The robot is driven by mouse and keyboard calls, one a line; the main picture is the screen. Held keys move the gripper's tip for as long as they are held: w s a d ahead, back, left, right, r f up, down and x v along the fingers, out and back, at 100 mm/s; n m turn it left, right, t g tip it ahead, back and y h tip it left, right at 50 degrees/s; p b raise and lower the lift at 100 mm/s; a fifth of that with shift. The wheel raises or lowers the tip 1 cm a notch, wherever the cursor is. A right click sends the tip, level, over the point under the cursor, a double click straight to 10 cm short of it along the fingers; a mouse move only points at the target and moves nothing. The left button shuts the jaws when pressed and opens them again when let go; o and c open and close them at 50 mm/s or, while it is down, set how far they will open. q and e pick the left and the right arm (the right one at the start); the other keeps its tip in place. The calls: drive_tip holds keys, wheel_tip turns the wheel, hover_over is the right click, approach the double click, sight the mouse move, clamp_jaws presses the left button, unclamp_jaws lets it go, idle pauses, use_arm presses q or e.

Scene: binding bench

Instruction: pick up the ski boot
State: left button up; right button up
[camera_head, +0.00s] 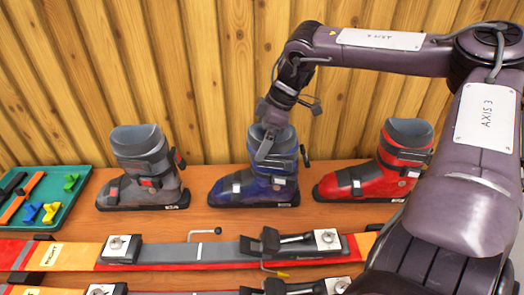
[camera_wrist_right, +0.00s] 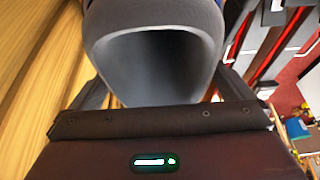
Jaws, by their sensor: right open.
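Three ski boots stand in a row on the wooden bench: a grey one (camera_head: 140,172) on the left, a blue one (camera_head: 236,187) in the middle and a red one (camera_head: 365,181) on the right. My right gripper (camera_head: 266,148) is at the top of the blue boot, reaching down from above. In the right wrist view the boot's open cuff (camera_wrist_right: 155,55) fills the top middle, with a gripper finger (camera_wrist_right: 92,92) on each side. The fingers are apart; I cannot tell whether they touch the cuff. My left gripper is not in view.
A green tray (camera_head: 78,207) with small coloured tools lies at the left. Skis with bindings (camera_head: 185,252) lie across the front of the bench (camera_head: 200,222). A plank wall (camera_head: 215,80) stands close behind the boots.

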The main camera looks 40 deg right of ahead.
drive_tip(key=shift+x, duration=1.05)
drive_tip(key=c, duration=1.7)
drive_tip(key=shift+w+r, duration=0.1)
drive_tip(key=shift+r, duration=0.1)
drive_tip(key=shift+c, duration=0.3)
